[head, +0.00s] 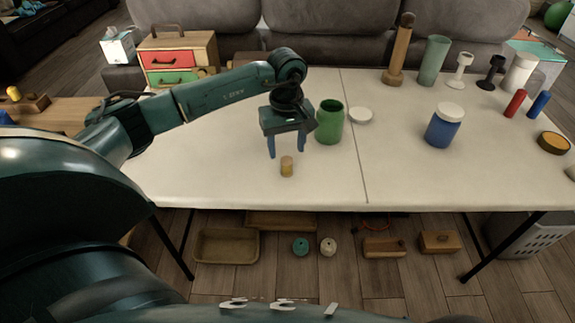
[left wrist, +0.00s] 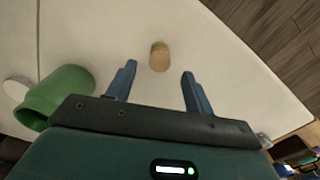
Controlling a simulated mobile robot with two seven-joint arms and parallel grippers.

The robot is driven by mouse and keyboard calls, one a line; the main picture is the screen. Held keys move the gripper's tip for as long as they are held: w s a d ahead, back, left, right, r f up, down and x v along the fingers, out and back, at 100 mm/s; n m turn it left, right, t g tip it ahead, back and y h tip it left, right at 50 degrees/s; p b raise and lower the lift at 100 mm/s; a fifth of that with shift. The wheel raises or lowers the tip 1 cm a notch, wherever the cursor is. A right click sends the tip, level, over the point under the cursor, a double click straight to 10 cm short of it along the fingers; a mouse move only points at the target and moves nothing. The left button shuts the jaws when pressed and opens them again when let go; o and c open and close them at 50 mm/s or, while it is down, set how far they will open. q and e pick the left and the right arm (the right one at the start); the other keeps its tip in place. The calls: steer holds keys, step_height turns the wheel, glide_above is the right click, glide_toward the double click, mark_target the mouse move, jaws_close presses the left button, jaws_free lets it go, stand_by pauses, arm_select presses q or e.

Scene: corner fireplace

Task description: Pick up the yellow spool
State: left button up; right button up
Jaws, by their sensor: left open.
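A small yellow spool (head: 287,166) stands on the white table near its front edge. It also shows in the left wrist view (left wrist: 160,57), just beyond and between the fingertips. My left gripper (head: 286,153) is open and empty, its two blue fingers pointing down above and slightly behind the spool. In the left wrist view the open fingers (left wrist: 157,68) are apart from the spool, with table showing between them. My right gripper is not in view.
A green jar (head: 330,122) stands close to the right of my left gripper, with a white lid (head: 360,116) beside it. A blue jar (head: 442,129) is farther right. The white table (head: 215,168) is clear around the spool.

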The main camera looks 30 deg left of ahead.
mark_target(287, 160)
arm_select(q)
steer(key=shift+f, duration=3.15)
steer(key=shift+c, duration=0.2)
steer(key=c, duration=1)
